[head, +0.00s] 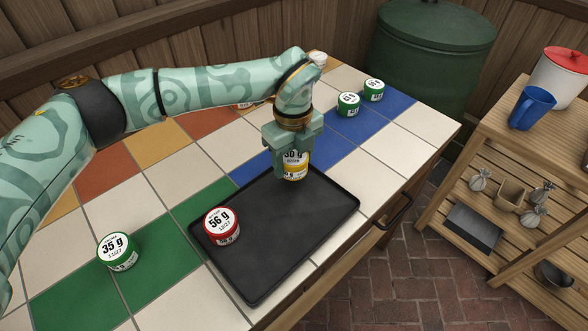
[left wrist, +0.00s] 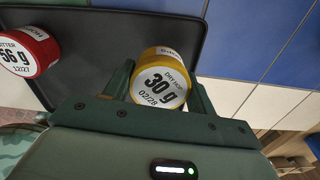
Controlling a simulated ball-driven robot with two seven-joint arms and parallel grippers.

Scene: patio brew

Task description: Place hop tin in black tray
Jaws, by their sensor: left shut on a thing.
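A yellow tin (head: 295,166) labelled 30 g is between the fingers of my left gripper (head: 292,160), over the far end of the black tray (head: 287,230). In the left wrist view the yellow tin (left wrist: 161,80) reads "dry hop, 30 g, 02/28", and my left gripper (left wrist: 160,88) is shut on it. The head view does not clearly show whether the tin touches the tray. A red tin (head: 222,225) labelled 56 g stands in the tray at its left side; it also shows in the left wrist view (left wrist: 28,52). My right gripper is not in view.
A green tin (head: 118,251) labelled 35 g stands on green tiles at the left. Two more green tins (head: 348,104) (head: 374,90) stand on blue tiles at the back. A wooden shelf (head: 520,140) with a blue mug (head: 532,108) is at the right. The tray's middle is clear.

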